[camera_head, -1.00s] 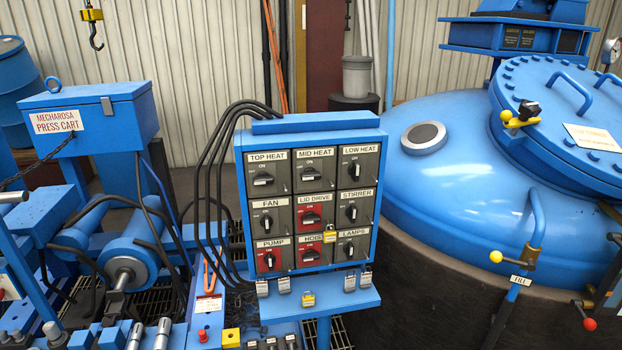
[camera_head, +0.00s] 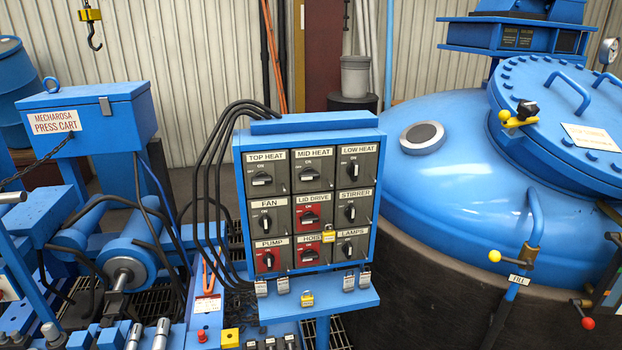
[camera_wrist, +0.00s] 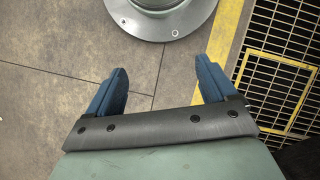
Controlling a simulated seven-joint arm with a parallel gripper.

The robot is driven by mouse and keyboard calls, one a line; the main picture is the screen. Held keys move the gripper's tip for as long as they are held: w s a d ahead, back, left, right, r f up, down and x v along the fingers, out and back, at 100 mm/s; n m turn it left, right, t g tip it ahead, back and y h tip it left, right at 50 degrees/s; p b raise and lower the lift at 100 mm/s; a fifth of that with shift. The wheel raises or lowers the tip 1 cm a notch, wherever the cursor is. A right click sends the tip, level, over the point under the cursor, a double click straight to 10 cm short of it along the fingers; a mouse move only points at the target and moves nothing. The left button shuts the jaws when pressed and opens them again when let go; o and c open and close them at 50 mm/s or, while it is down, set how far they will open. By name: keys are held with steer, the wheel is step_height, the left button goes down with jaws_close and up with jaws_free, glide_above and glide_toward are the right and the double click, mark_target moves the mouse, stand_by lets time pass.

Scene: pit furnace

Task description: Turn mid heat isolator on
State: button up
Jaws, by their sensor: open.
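The mid heat isolator (camera_head: 313,175) is a grey switch box with a black rotary handle, in the middle of the top row of the blue switch panel (camera_head: 376,190) in the head view. Its handle lies about sideways. The top heat isolator (camera_head: 262,180) is left of it, and the low heat isolator (camera_head: 354,166) is right of it with its handle nearer upright. The red lid drive isolator (camera_head: 312,215) is directly below. My gripper (camera_wrist: 160,90) shows only in the wrist view, its two blue fingers apart with nothing between them, above the floor, away from the panel.
Black cables (camera_head: 205,165) loop along the panel's left side. Padlocks (camera_head: 307,299) hang along the shelf below the switches, and a yellow padlock (camera_head: 328,236) hangs at the hoist isolator. A large blue vessel (camera_head: 470,160) stands at right. The wrist view shows a round grey base (camera_wrist: 160,18) and floor grating (camera_wrist: 282,65).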

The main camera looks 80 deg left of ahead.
steer(key=w+a+r+n+t+y, duration=0.15)
steer(key=a+r, duration=0.35)
steer(key=a, duration=0.5)
steer(key=a+r+n+t, duration=0.1)
steer(key=a+r+n, duration=0.3)
steer(key=a, duration=0.6)
steer(key=w+a+r+n+t, duration=0.1)
steer(key=a+r+t, duration=0.1)
steer(key=a+r, duration=0.6)
steer(key=s+a+r+n+y, duration=0.1)
steer(key=s+a+r+y, duration=0.1)
steer(key=s+a+r, duration=0.55)
steer(key=s+a+r+n+y, duration=0.2)
steer(key=a+r, duration=0.2)
steer(key=a, duration=0.6)
steer(key=s+a+r+n+y, duration=0.1)
steer(key=s+a+r+y, duration=0.1)
steer(key=s+a+r, duration=0.55)
steer(key=n+y, duration=0.3)
steer(key=y, duration=1)
glide_toward(311, 177)
steer(key=shift+h, duration=0.25)
steer(key=a, duration=0.9)
steer(key=shift+s+a+r, duration=0.15)
steer(key=shift+a+r, duration=0.1)
steer(key=c, duration=1.1)
